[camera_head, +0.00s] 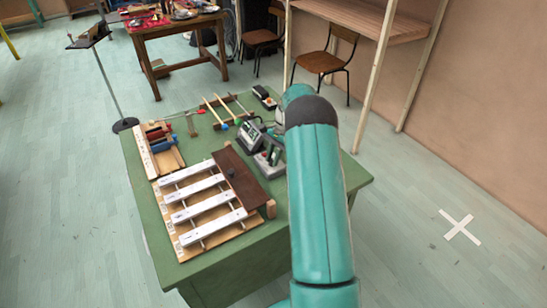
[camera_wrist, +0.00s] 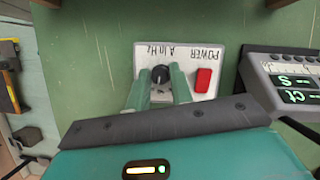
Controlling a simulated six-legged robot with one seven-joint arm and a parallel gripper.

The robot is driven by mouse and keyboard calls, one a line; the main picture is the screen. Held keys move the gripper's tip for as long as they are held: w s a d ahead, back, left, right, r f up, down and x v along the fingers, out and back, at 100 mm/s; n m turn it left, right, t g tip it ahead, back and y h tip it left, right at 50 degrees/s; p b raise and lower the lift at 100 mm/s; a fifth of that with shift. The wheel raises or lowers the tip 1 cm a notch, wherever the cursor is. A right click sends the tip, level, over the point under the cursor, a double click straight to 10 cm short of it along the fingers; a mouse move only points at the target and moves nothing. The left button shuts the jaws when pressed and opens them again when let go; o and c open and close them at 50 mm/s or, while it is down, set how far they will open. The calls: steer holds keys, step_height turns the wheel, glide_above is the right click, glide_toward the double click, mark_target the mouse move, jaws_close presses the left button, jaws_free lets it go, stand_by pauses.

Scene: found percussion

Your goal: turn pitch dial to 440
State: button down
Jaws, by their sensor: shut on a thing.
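The pitch dial (camera_wrist: 160,74) is a round black knob with a light pointer mark. It stands on a white panel (camera_wrist: 226,60) lettered "A in Hz", which appears upside down in the wrist view. My gripper (camera_wrist: 161,80) has its two green fingers on either side of the knob, shut on it. The fingers cover the panel beside and below the dial, so any scale numbers there cannot be read. In the head view my arm hides the gripper and the dial.
A red power switch (camera_wrist: 203,79) sits just right of the dial. A grey tuner (camera_wrist: 290,85) with a lit screen stands further right. On the green table (camera_head: 228,258) are a metal-bar instrument (camera_head: 203,204), a grey device (camera_head: 255,137) and wooden sticks (camera_head: 215,111).

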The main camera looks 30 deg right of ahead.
steer(key=shift+n, duration=0.6)
steer(key=shift+g, duration=0.3)
steer(key=c, duration=1.2)
jaws_free()
steer(key=shift+c, duration=0.2)
steer(key=v, duration=1.4)
steer(key=shift+a, duration=0.25)
